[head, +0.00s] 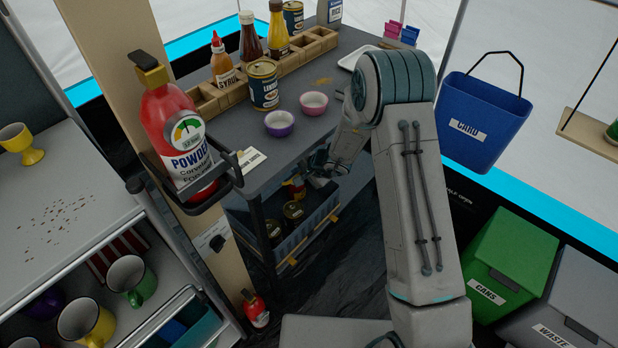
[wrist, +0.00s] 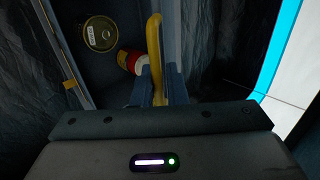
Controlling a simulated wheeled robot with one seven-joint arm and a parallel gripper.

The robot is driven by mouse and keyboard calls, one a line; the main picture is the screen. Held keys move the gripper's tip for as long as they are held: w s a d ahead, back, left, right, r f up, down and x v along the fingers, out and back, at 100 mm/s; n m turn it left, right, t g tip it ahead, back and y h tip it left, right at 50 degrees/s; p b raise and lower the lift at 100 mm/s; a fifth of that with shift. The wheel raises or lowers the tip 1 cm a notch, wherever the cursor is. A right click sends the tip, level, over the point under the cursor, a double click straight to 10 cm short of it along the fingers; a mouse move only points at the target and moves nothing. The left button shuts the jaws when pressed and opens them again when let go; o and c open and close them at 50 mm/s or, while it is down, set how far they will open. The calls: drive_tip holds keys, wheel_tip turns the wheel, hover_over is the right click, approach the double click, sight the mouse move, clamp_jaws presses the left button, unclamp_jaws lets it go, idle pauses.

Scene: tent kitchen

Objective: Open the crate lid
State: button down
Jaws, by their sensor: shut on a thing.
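The blue-grey crate (head: 312,222) stands on the shelf under the grey table. Its inside is in view from above, with cans in it. In the wrist view the crate's wall (wrist: 66,60) runs along the left. My gripper (wrist: 160,88) is shut on a yellow handle (wrist: 155,48), with one finger on each side of it. The handle stands beside a blue-grey panel; I cannot tell whether that panel is the lid or a crate wall. In the head view my gripper (head: 322,177) is under the table edge at the crate's far right, partly hidden by my arm.
A gold-topped can (wrist: 100,33) and a red-and-yellow item (wrist: 131,62) lie close to my gripper. The tabletop (head: 300,150) overhangs the crate, with bowls and bottles on it. A red powder extinguisher (head: 178,125) hangs at left. Green and grey bins stand right.

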drive_tip(key=shift+w+a+r, duration=0.15)
drive_tip(key=shift+a+r, duration=0.05)
drive_tip(key=shift+r, duration=0.1)
drive_tip(key=c, duration=1.6)
unclamp_jaws()
drive_tip(key=shift+a, duration=0.1)
drive_tip(key=shift+d+r, duration=0.2)
drive_tip(key=shift+r, duration=0.05)
drive_tip(key=s+d, duration=0.2)
drive_tip(key=d, duration=0.1)
drive_tip(key=s+d+r+b, duration=0.1)
drive_tip(key=s+d, duration=0.2)
drive_tip(key=d, duration=0.1)
drive_tip(key=s+d+b, duration=0.1)
drive_tip(key=s+d, duration=0.2)
drive_tip(key=shift+s+d+r, duration=0.2)
drive_tip(key=shift+d+r, duration=0.15)
drive_tip(key=shift+d, duration=0.05)
